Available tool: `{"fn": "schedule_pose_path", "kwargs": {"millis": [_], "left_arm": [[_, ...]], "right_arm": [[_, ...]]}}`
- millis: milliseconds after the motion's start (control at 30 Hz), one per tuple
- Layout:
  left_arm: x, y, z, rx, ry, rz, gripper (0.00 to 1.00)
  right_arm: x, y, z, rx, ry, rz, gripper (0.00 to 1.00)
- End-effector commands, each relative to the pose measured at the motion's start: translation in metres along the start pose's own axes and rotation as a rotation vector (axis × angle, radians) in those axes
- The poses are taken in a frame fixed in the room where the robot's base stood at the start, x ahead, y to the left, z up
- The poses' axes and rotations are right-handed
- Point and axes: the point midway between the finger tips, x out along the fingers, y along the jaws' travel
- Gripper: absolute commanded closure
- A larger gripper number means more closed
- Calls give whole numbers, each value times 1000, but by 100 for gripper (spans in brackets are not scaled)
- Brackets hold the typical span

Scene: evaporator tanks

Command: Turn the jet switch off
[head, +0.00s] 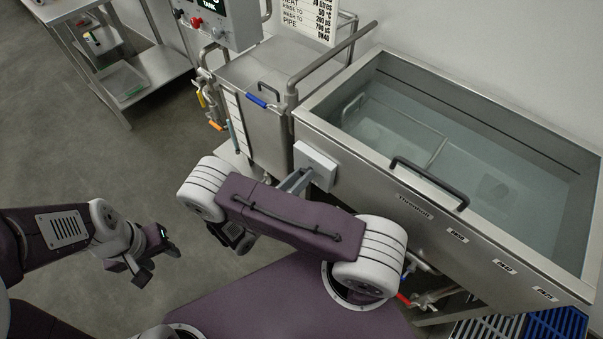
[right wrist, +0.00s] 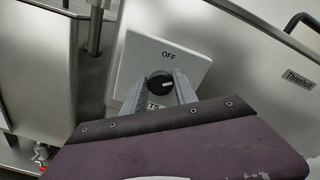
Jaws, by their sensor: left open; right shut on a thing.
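The jet switch is a round black knob (right wrist: 159,83) on a white box (right wrist: 140,62) marked "OFF" above the knob. Lettering ending in "TS" shows below it, partly hidden by a finger. A light mark on the knob points toward the right, not up at "OFF". My right gripper (right wrist: 160,92) has its two grey fingers on either side of the knob and is shut on it. In the head view the white box (head: 316,160) is on the tank's front left, with my right gripper (head: 298,181) against it. My left gripper (head: 158,264) is open and empty, over the floor.
A steel tank (head: 375,165) of water with a black handle (head: 430,182) fills the right. A smaller steel unit (head: 262,125) with a control box (head: 222,20) stands behind. A steel table (head: 150,70) is at the upper left. The floor at left is clear.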

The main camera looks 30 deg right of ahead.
Motion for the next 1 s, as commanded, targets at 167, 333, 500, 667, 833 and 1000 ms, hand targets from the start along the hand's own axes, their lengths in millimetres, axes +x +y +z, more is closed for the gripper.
{"fn": "schedule_pose_path", "kwargs": {"millis": [167, 333, 500, 667, 833, 1000], "left_arm": [[-8, 0, -1, 0, 0, 0, 53], [-13, 0, -1, 0, 0, 0, 53], [-16, 0, -2, 0, 0, 0, 53], [-18, 0, -2, 0, 0, 0, 53], [-20, 0, -2, 0, 0, 0, 53], [-21, 0, -2, 0, 0, 0, 53]], "right_arm": [[0, 0, 2, -166, -1, 0, 100], [0, 1, 1, -327, -1, 0, 100], [0, 1, 1, -488, -1, 0, 100], [0, 2, 0, -634, -2, 0, 100], [0, 3, 0, -768, -1, 0, 100], [0, 3, -1, -876, -2, 0, 100]]}}
